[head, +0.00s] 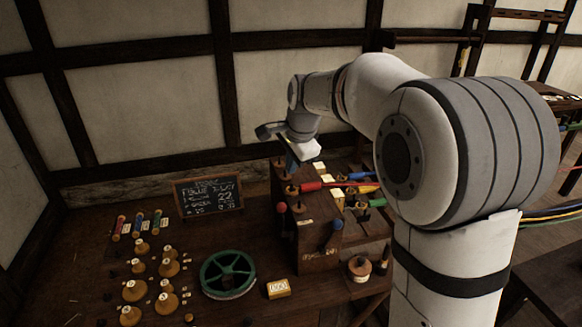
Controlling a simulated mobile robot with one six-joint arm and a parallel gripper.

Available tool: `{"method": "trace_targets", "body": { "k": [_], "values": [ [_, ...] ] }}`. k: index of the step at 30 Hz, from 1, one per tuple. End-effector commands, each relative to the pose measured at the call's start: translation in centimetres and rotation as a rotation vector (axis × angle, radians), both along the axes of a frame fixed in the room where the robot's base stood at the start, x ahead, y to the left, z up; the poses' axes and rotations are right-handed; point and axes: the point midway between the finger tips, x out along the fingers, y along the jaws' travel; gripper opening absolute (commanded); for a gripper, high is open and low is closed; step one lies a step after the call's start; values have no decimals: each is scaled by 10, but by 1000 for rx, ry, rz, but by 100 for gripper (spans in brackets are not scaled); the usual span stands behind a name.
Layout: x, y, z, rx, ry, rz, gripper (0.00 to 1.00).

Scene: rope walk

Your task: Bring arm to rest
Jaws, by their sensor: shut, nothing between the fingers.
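My arm reaches in from the right and bends down over the wooden bench (75,250). My gripper (291,165) points down at the far end of the arm, just above the stepped wooden stand with coloured-handled pieces. It is small and partly dark against the stand. No object shows held in it. Whether the fingertips touch the stand cannot be told from this view.
The wooden stand (318,252) carries red, blue and yellow pieces. A green wheel (228,273), a yellow labelled box (279,289), a chalkboard (208,195) and several wooden knobs stand left of it. Coloured ropes (555,212) stretch off at right. Room above the bench's left is clear.

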Motion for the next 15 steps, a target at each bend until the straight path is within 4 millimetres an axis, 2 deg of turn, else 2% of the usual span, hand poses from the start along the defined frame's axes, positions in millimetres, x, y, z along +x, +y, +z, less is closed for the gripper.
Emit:
{"method": "trace_targets", "body": {
  "k": [4,8,11,15],
  "values": [
    [-3,-2,1,-4,-2,8,0],
    [-31,-16,8,-48,-17,96,0],
    [-70,-35,12,-108,-34,223,0],
    [-134,-61,10,-209,-54,436,0]
  ]
}}
